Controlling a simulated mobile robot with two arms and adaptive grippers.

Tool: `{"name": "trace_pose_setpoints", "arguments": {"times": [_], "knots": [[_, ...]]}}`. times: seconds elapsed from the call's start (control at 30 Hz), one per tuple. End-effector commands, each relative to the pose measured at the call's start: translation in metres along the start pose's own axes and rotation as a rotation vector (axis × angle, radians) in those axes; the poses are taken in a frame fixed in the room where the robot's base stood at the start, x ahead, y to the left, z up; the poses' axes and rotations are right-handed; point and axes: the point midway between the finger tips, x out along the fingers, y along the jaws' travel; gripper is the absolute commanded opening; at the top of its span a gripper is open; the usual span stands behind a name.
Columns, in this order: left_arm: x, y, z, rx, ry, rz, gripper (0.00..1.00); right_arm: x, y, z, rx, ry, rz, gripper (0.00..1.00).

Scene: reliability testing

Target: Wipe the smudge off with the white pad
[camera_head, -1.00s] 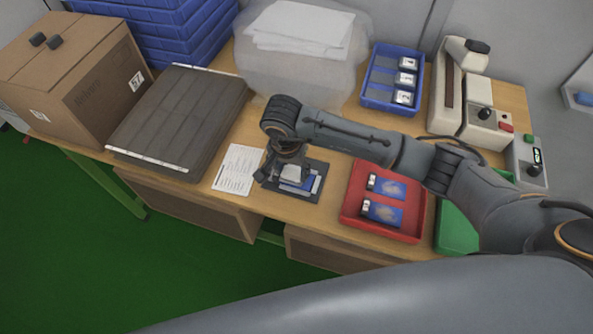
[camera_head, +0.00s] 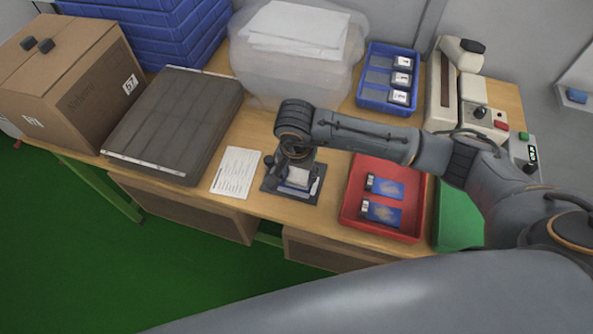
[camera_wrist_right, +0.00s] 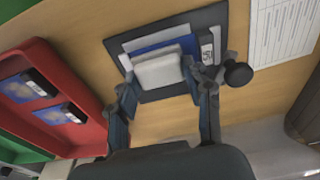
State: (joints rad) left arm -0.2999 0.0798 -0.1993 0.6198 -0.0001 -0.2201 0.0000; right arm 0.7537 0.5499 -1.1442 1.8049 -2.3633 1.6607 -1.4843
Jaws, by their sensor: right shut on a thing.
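My right gripper (camera_head: 297,163) is shut on the white pad (camera_wrist_right: 158,71), its fingers on either side of it; the pad also shows in the head view (camera_head: 298,176). The pad is over a blue-and-white card-like piece (camera_wrist_right: 170,44), apparently resting on it, though contact is not clear. The piece has a dark end with a white label (camera_wrist_right: 206,46). It lies on a dark grey mat (camera_wrist_right: 222,18) on the wooden table. I see no smudge; the pad and fingers hide part of the piece. My left gripper is not in view.
A red tray (camera_head: 418,208) with two blue-and-dark pieces stands right of the mat, a printed sheet (camera_head: 236,172) left. A dark round knob (camera_wrist_right: 238,74) is close beside the fingers.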

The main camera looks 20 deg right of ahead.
Motion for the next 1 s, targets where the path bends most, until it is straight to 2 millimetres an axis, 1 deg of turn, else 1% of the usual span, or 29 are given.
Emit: {"name": "trace_pose_setpoints", "arguments": {"times": [0.5,0.6,1.0], "knots": [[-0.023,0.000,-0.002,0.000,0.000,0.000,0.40,-0.050,0.000,-0.007,0.001,0.003,0.000,0.00],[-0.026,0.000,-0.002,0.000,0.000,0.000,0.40,-0.057,0.000,-0.007,0.001,0.001,0.001,0.00],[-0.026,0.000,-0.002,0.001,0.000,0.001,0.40,-0.061,0.000,-0.008,0.000,0.001,0.001,0.00]]}}
